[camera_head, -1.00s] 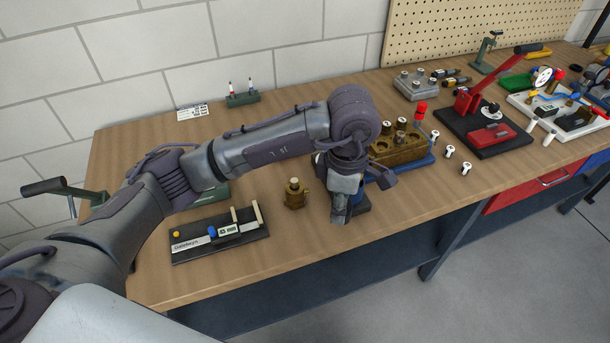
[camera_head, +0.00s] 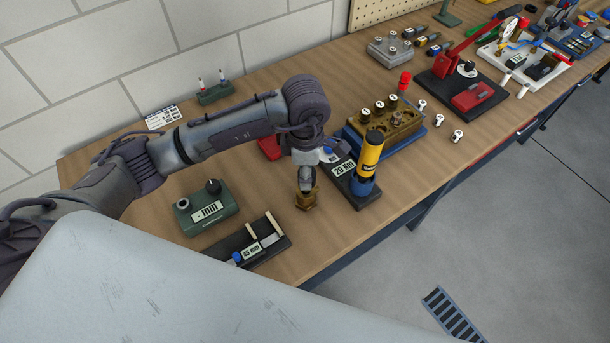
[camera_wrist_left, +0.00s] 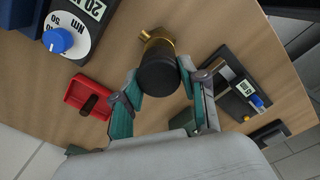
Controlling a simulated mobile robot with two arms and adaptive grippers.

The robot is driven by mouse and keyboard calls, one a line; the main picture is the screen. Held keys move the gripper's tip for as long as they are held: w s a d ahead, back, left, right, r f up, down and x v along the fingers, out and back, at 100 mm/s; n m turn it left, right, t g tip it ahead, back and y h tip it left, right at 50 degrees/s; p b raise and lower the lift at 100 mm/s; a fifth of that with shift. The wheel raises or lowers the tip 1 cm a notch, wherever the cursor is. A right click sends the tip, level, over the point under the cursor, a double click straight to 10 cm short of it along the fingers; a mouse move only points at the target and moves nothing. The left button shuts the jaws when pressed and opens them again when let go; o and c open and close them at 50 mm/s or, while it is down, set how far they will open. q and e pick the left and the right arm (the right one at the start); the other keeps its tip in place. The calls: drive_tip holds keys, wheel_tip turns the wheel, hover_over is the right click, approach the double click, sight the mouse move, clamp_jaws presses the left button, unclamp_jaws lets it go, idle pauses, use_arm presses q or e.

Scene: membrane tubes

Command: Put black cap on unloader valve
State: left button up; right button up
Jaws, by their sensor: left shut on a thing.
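My left gripper (camera_head: 306,182) points down over the brass unloader valve (camera_head: 306,199), which stands on the wooden bench. In the left wrist view, the gripper (camera_wrist_left: 157,88) is shut on the black cap (camera_wrist_left: 159,72), a dark cylinder between the two fingertips. The brass valve (camera_wrist_left: 157,40) shows just beyond the cap, in line with it, with a small side port. I cannot tell whether the cap touches or is seated on the valve. In the head view, the fingers largely hide the cap. My right gripper is not in view.
Right of the valve is a black stand with a yellow tool (camera_head: 370,154). A brass block (camera_head: 392,130) sits behind it. A green gauge box (camera_head: 206,208) and a black caliper board (camera_head: 270,254) lie left. A red tray (camera_wrist_left: 88,97) is close by. Bare bench surrounds the valve.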

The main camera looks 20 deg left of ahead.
use_arm(q)
drive_tip(key=f+p, duration=0.1)
drive_tip(key=f, duration=0.2)
drive_tip(key=shift+a+f, duration=0.1)
drive_tip(key=shift+a, duration=0.1)
drive_tip(key=shift+f, duration=0.5)
drive_tip(key=o, duration=0.9)
drive_tip(key=shift+r, duration=0.1)
drive_tip(key=shift+o, duration=0.2)
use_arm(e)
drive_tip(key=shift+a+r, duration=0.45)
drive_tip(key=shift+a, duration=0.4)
